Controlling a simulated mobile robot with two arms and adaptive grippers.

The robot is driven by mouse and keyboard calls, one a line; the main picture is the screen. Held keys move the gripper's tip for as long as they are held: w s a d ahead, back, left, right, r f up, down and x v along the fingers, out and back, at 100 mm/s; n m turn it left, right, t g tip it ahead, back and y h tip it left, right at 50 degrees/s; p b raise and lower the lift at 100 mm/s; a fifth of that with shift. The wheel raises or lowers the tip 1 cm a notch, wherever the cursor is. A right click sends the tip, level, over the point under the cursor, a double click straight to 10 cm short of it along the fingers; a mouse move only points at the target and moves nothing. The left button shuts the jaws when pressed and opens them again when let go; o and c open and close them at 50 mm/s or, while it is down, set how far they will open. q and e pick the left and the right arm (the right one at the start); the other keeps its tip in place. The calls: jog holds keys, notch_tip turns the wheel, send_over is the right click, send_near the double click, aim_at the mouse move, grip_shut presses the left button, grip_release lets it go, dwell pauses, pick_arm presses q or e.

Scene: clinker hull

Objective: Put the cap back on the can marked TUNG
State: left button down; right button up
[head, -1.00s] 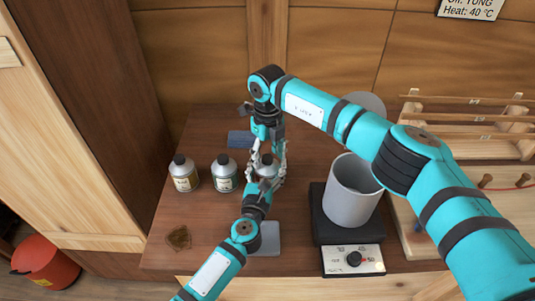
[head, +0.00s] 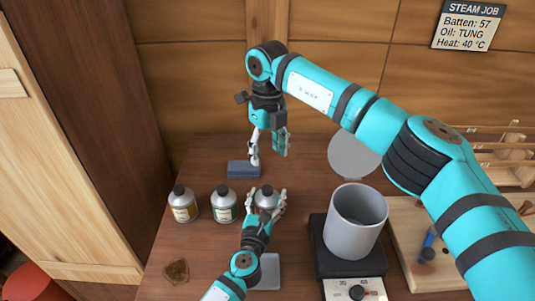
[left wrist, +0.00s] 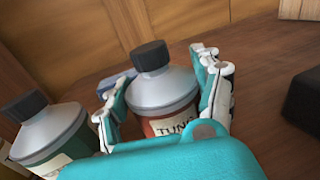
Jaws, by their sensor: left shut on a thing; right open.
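The can marked TUNG (left wrist: 168,100) stands upright with a red label, grey shoulder and black cap (left wrist: 151,55) on its neck. In the left wrist view the cap looks level. The can also shows in the head view (head: 266,202), at the right end of a row of similar cans. My left gripper (head: 266,208) is shut around its body, one finger on each side. My right gripper (head: 267,153) is open and empty, behind and above the can, apart from the cap.
Two other capped cans stand to the left, one with a yellowish label (head: 183,207) and one with a green label (head: 224,207). A blue block (head: 243,170) lies behind. A grey pot (head: 354,222) on a black heater (head: 349,262) stands to the right.

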pick_arm(q)
jog(key=shift+c, duration=0.5)
grip_release()
jog(key=v, duration=1.2)
